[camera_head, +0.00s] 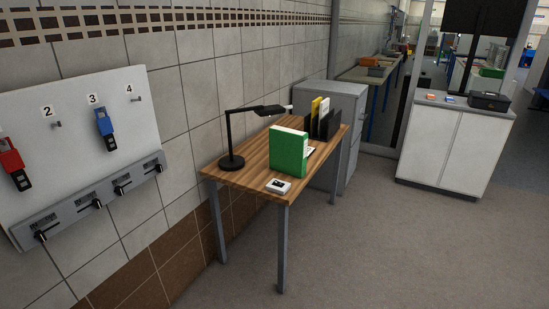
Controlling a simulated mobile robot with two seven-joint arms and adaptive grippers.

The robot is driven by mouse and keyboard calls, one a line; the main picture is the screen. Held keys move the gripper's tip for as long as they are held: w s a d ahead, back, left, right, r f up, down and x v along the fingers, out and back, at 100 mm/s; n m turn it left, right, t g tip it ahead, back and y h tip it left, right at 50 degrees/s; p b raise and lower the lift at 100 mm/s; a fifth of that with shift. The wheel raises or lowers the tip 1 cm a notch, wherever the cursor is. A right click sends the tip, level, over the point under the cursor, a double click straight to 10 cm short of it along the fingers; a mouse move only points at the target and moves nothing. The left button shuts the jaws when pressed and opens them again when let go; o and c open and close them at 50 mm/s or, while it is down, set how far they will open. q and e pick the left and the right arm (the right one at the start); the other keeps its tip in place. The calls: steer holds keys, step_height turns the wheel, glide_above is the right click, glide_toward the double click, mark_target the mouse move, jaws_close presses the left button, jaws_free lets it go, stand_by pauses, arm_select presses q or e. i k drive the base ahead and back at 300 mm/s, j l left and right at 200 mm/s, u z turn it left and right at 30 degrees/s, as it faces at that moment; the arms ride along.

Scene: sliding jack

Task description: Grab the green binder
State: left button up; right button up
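A green binder (288,152) stands upright on the wooden table (237,178), near its front right edge. Its front face is green and a pale side shows at its right. Neither of my grippers shows in the head view, so nothing is seen touching the binder.
A black desk lamp (230,160) stands left of the binder, its head reaching behind it. A small white box (278,186) lies in front. A black file holder (329,124) stands behind. A grey cabinet (350,105) adjoins the table. The floor (380,235) at right is clear.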

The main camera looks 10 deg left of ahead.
mark_target(288, 148)
steer(key=i+j+z, duration=0.15)
steer(key=i, duration=0.55)
steer(key=i+j+z, duration=0.15)
steer(key=i, duration=0.55)
